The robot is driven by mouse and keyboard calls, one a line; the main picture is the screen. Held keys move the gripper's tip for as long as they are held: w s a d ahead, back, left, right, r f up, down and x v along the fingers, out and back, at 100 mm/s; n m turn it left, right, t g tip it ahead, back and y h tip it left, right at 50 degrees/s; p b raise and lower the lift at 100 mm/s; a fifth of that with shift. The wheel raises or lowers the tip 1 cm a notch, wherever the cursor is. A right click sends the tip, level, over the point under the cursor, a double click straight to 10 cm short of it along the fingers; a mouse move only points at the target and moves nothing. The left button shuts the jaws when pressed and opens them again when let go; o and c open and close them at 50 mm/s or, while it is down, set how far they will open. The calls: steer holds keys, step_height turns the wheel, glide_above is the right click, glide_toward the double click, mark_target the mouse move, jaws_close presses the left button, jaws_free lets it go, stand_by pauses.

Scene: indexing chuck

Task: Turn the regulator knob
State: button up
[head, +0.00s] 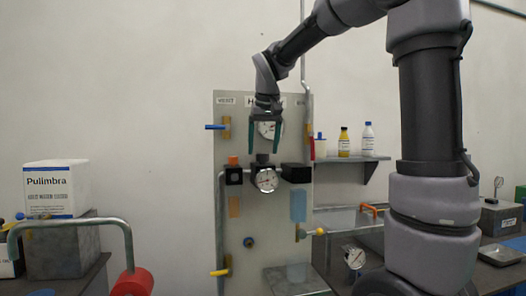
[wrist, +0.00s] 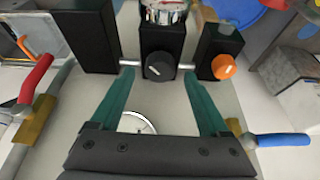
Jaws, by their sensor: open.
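The regulator knob (wrist: 159,66) is dark and round with a pale pointer line, on top of a black block in the wrist view. In the head view it is a small dark shape (head: 262,158) just above the front gauge (head: 266,180). My gripper (head: 264,151) points down in front of the panel, above the knob. In the wrist view my gripper (wrist: 159,74) has its two teal fingers spread, one towards each side of the knob, with a gap on both sides. Nothing is between the fingers; contact with the knob does not show.
An orange knob (wrist: 223,67) sits on a neighbouring black block. A blue-handled valve (head: 215,127) and a red-handled valve (head: 312,148) flank the panel (head: 224,108). Another gauge (head: 266,129) is behind my fingers. A shelf with bottles (head: 344,141) stands to the right.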

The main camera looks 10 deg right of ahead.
steer(key=shift+x, duration=0.85)
jaws_close()
steer(key=shift+d+n+y, duration=0.15)
steer(key=shift+n+y, duration=0.55)
steer(key=shift+n, duration=1.3)
jaws_free()
steer(key=shift+r, duration=0.15)
steer(key=v, duration=1)
steer(key=shift+r, duration=0.3)
